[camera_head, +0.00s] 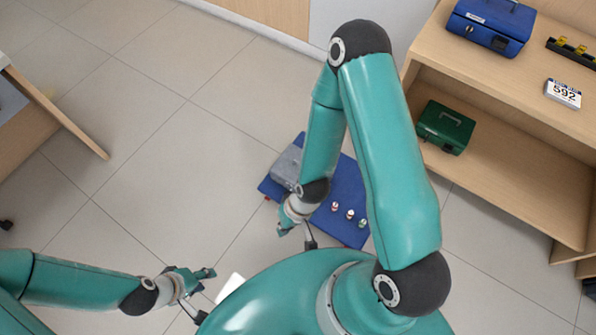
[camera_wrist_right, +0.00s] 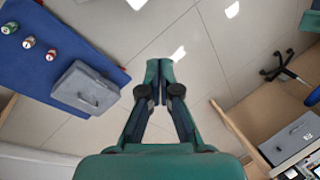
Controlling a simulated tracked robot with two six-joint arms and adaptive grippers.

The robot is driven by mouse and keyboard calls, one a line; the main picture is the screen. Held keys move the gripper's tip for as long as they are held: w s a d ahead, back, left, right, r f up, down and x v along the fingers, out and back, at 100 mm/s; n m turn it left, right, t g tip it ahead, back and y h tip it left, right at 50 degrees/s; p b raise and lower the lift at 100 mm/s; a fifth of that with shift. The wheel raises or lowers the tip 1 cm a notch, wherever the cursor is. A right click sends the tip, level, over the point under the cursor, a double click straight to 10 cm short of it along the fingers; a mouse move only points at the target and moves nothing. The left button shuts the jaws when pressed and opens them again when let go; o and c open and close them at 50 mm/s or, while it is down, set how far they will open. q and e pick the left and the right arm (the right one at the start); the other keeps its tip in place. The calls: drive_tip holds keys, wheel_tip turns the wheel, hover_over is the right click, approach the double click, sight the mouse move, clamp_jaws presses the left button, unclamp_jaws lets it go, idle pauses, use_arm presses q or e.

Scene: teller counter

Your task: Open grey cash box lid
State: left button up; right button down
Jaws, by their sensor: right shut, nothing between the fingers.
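The grey cash box (camera_head: 286,166) lies on a blue mat (camera_head: 350,232) on the floor, partly hidden behind my right arm in the head view. In the right wrist view the box (camera_wrist_right: 86,90) shows whole at the mat's edge, lid down, with a handle on top. My right gripper (camera_head: 282,230) is shut and empty, apart from the box, nearer my body. Its closed fingertips (camera_wrist_right: 160,66) point at bare floor, right of the box in the wrist view. My left gripper (camera_head: 212,273) is over the floor at lower left; its jaw opening is unclear.
Three small coloured cylinders (camera_head: 349,214) stand on the mat. A wooden shelf unit (camera_head: 500,190) at right holds a green box (camera_head: 445,127), a blue box (camera_head: 490,25) and a number sign (camera_head: 563,93). A wooden table (camera_head: 40,125) is at left. Floor between is clear.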

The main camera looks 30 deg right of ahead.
drive_tip(key=w+d+f+n+g+h+b, duration=0.2)
drive_tip(key=f+n+b, duration=0.5)
drive_tip(key=f+b, duration=0.4)
drive_tip(key=w+d+f+n+g+h+b, duration=0.2)
drive_tip(key=f+n+b, duration=0.65)
drive_tip(key=f, duration=0.45)
drive_tip(key=w+d+f+n+t+h+b, duration=0.45)
drive_tip(key=w+d+b, duration=0.25)
drive_tip(key=w, duration=0.4)
drive_tip(key=w+d+f+n+t+h+b, duration=0.3)
drive_tip(key=w+d+n+h+b, duration=0.25)
drive_tip(key=w, duration=0.45)
drive_tip(key=shift+m+g+y, duration=0.25)
drive_tip(key=shift+m+y, duration=0.25)
drive_tip(key=shift+m, duration=0.05)
drive_tip(key=b+x, duration=0.4)
drive_tip(key=x, duration=0.5)
drive_tip(key=shift+d+f, duration=0.15)
drive_tip(key=shift+d, duration=0.25)
